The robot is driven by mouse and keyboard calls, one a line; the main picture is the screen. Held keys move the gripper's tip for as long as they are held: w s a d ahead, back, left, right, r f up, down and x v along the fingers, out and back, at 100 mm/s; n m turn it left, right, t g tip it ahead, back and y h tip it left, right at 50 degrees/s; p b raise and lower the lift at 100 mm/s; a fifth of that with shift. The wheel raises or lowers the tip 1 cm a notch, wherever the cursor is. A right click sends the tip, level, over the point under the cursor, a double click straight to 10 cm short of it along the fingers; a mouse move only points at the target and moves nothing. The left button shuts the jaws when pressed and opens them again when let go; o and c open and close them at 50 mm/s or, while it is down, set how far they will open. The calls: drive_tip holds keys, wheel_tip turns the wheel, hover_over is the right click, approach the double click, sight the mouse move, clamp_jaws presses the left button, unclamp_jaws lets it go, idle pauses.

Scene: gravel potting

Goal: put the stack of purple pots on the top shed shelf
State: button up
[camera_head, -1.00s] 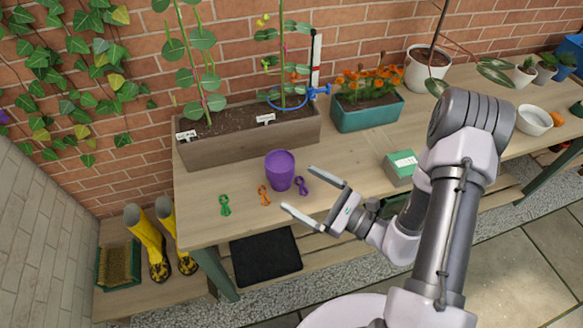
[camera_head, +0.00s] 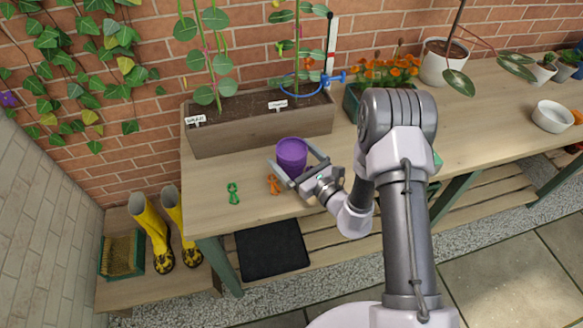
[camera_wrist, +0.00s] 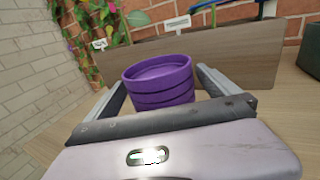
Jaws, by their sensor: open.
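The stack of purple pots (camera_head: 292,154) stands upright on the wooden bench, in front of the long wooden planter. In the wrist view the stack (camera_wrist: 160,82) shows several nested rims. My gripper (camera_head: 297,169) is open, with one finger on each side of the stack. In the wrist view the fingers (camera_wrist: 160,88) flank the pots, with a visible gap on the right side. I cannot tell whether the left finger touches. The lower part of the stack is hidden by my gripper. No shed shelf can be made out in these views.
A green clip (camera_head: 233,193) and an orange clip (camera_head: 273,184) lie left of my gripper. The wooden planter (camera_head: 258,121) with climbing plants stands close behind the pots. Yellow boots (camera_head: 152,235) and a brush mat (camera_head: 121,255) are on a low platform at left.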

drive_tip(key=shift+w+a, duration=0.15)
drive_tip(key=shift+w, duration=0.1)
drive_tip(key=shift+r, duration=0.1)
drive_tip(key=c, duration=1.7)
